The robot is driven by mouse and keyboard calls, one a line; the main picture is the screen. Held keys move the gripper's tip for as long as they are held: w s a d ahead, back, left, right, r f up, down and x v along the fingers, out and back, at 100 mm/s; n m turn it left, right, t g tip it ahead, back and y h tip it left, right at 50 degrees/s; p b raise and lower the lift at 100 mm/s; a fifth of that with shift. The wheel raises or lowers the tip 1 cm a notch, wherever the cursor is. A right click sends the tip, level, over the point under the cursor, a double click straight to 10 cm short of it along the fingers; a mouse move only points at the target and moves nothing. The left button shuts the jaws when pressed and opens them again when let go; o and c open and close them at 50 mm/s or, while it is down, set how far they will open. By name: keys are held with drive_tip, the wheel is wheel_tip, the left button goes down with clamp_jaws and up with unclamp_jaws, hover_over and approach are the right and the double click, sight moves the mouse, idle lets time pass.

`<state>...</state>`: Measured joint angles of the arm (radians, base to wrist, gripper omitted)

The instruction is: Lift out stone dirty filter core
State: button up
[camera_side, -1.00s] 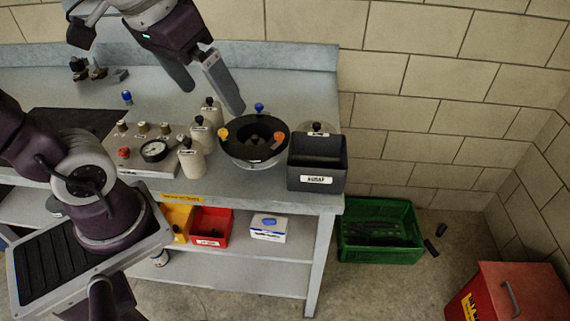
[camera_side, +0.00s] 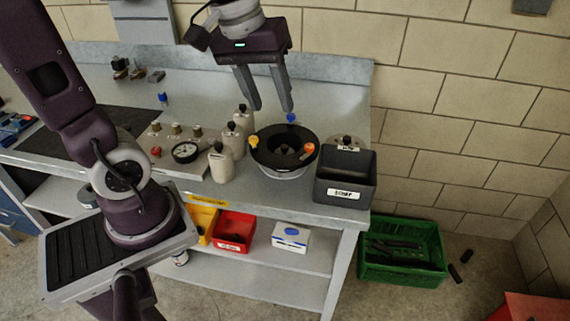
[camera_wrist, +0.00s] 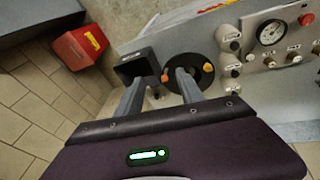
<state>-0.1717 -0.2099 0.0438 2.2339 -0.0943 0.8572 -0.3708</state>
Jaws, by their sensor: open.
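A round black-rimmed filter bowl (camera_side: 264,150) sits on the bench, with blue, yellow and orange knobs around its rim. A dark core with a small raised middle (camera_side: 284,154) is inside it; its stone colour does not show clearly. My gripper (camera_side: 274,110) is open and empty, above and apart from the bowl, with its fingers pointing down. In the wrist view, my fingers (camera_wrist: 160,76) reach toward the bowl (camera_wrist: 201,58), and the right finger covers part of it.
A dark box labelled like scrap (camera_side: 345,180) stands right of the bowl, with a pale canister (camera_side: 347,144) behind it. Several pale bottles (camera_side: 222,165) and a gauge panel (camera_side: 182,155) stand to the left. A green crate (camera_side: 402,252) is on the floor.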

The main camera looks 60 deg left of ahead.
drive_tip(key=w+a+f+n+g, duration=0.1)
drive_tip(key=w+a+f+n, duration=0.3)
drive_tip(key=w, duration=0.1)
drive_tip(key=n+g+h, duration=0.1)
drive_tip(key=n+g, duration=0.1)
drive_tip(key=n, duration=0.5)
hover_over(285, 146)
drive_tip(key=f, duration=1.1)
drive_tip(key=shift+a, duration=0.2)
wheel_tip(285, 146, down, 7)
drive_tip(key=shift+f, duration=0.2)
clamp_jaws()
